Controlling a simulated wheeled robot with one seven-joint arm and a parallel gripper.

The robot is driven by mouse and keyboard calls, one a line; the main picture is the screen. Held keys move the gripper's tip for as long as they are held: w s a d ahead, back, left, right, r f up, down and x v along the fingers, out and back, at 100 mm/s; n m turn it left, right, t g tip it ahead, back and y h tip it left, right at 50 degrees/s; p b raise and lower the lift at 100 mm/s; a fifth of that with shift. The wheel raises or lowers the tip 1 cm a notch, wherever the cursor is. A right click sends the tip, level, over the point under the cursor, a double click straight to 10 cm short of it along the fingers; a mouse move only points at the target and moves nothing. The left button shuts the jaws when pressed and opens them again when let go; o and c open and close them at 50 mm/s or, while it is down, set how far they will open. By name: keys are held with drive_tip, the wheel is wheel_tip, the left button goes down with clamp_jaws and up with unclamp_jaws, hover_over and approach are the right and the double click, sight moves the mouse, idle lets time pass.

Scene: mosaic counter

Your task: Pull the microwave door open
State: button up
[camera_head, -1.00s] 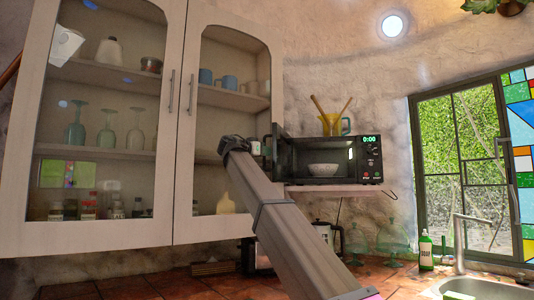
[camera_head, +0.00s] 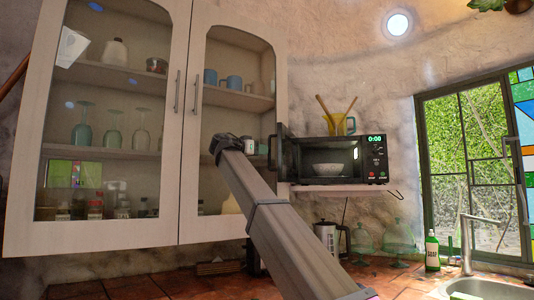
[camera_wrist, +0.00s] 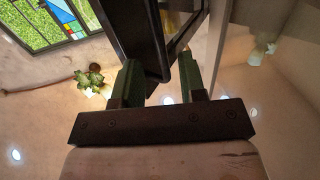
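The black microwave (camera_head: 376,160) is on a wall shelf right of the cabinet. Its dark door (camera_head: 282,150) stands swung out at the left side, seen nearly edge-on, and the inside with a white bowl (camera_head: 327,170) shows. My gripper (camera_head: 265,150) is at the outer side of the door, by the handle; it is small and partly hard to make out there. In the wrist view my gripper's green fingers (camera_wrist: 160,82) stand apart on both sides of a black door part (camera_wrist: 150,45), which fills the gap between them.
A glass-fronted cabinet (camera_head: 186,200) hangs close on the left of my gripper. A yellow jug (camera_head: 338,124) with utensils stands on the microwave. Below are a kettle (camera_head: 328,236), glass domes, a soap bottle (camera_head: 432,250) and a sink. Open air lies in front of the microwave.

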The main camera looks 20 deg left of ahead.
drive_tip(key=shift+v, duration=2.75)
